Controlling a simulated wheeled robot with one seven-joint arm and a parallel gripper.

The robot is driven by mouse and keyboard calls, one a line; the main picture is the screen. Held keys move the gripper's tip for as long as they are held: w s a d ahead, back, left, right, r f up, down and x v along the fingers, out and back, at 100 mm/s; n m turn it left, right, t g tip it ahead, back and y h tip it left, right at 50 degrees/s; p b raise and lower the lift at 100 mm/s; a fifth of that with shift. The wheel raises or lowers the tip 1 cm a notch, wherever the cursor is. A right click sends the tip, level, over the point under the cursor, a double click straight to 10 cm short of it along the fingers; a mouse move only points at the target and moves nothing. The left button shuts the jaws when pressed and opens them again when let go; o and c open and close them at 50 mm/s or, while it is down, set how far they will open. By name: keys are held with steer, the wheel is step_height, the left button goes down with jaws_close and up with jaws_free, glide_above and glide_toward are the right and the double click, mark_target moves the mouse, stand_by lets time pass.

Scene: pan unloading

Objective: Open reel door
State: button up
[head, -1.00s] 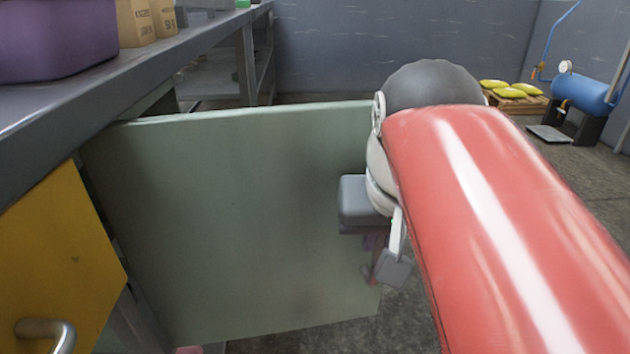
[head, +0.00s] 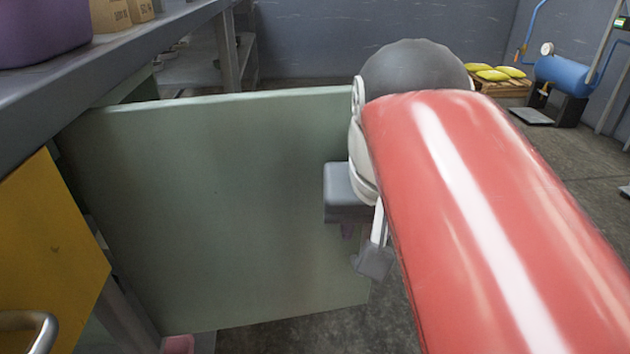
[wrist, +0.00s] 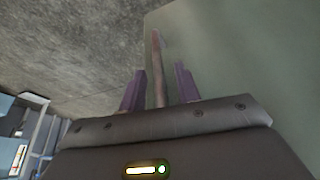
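The reel door appears to be the pale green panel (head: 200,200), which stands swung out from under the bench. My gripper (head: 347,230) is at the door's free right edge, partly hidden behind my red arm. In the wrist view, two purple fingertips (wrist: 160,85) stand apart, one on each side of a thin reddish-brown handle bar (wrist: 157,65). Gaps show between the bar and both fingers. The green door also shows in the wrist view (wrist: 240,60), on the right.
A grey bench top (head: 110,75) runs along the left, with a purple bin (head: 40,30) and boxes on it. A yellow front (head: 50,250) with a metal handle is below. Open floor (head: 540,150) lies to the right. A blue tank (head: 562,75) and yellow sacks (head: 495,74) are far off.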

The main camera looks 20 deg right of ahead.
steer(key=d+p+v, duration=0.1)
steer(key=p+v, duration=0.1)
steer(key=v, duration=0.5)
steer(key=shift+a+r, duration=0.4)
steer(key=shift+a, duration=0.15)
steer(key=shift+s, duration=0.2)
